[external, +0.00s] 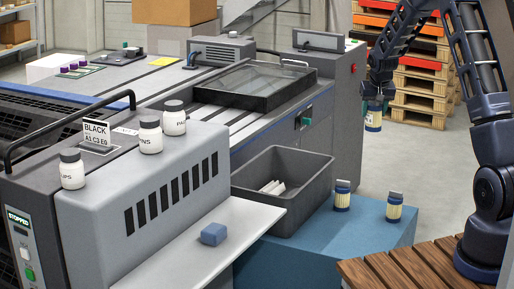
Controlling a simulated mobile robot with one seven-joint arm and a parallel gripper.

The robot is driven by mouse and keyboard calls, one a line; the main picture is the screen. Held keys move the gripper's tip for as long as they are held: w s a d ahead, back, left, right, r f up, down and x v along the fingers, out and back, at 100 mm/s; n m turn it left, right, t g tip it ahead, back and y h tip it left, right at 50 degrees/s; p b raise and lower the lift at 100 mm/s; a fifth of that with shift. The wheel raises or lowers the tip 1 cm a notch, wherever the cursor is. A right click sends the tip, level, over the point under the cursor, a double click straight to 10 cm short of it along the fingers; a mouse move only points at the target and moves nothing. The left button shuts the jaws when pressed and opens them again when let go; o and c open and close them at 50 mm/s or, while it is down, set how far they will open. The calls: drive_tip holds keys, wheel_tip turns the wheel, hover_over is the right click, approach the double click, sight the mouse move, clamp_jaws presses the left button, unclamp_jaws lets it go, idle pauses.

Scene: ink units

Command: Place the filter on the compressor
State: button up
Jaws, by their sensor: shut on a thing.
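My gripper (376,103) points down in the air at the upper right and is shut on a small cream cylinder with blue ends, which I take for the filter (373,121). The held filter hangs upright, well above the floor, with dark marks on its side. Two similar blue-and-cream cylinders stand on the blue box top, one near the bin (342,197) and one further right (394,209). No part is labelled as the compressor; the grey slotted housing (95,222) at the left may be it, but I cannot tell.
White dark-lidded jars stand on the housing: one at the front (72,172), two further back (150,138) (174,119). A grey bin (262,208) with white pieces sits on the blue box (330,250). A blue block (214,234) lies on a white shelf (190,262). Pallets (420,88) stand behind.

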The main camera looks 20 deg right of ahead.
wheel_tip(320, 180, down, 32)
drive_tip(key=shift+r, duration=0.1)
idle(0.6)
drive_tip(key=o, duration=1)
drive_tip(key=shift+f, duration=0.2)
drive_tip(key=shift+r, duration=0.1)
